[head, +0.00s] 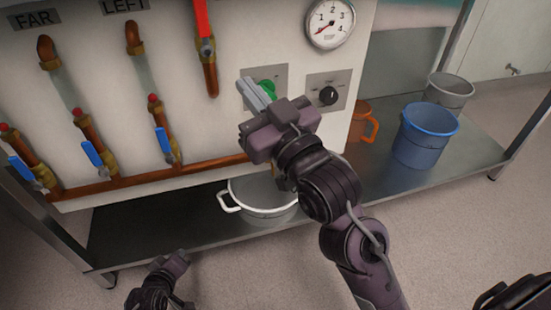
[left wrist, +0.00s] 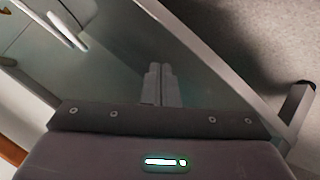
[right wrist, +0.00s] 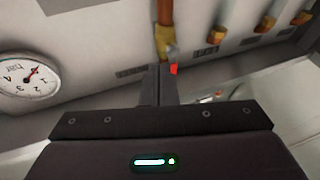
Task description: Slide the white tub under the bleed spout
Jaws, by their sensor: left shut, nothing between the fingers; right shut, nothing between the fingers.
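The white tub (head: 255,212), a round pot with a loop handle at its left, stands on the lower steel shelf below the panel; my right arm hides its right part. My right gripper (head: 256,92) is shut and empty, raised in front of the panel by a green knob (head: 266,87), above the tub. It also shows shut in the right wrist view (right wrist: 160,84). My left gripper (head: 178,262) is low at the shelf's front edge, left of the tub and apart from it. It is shut and empty in the left wrist view (left wrist: 155,84). I cannot tell which outlet is the bleed spout.
Copper pipes with blue levers (head: 92,154) cross the panel. A red-handled valve (head: 206,48) and a pressure gauge (head: 330,24) are higher up. An orange container (head: 361,126), a blue bucket (head: 420,140) and a grey bucket (head: 449,93) stand right. The shelf left of the tub is clear.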

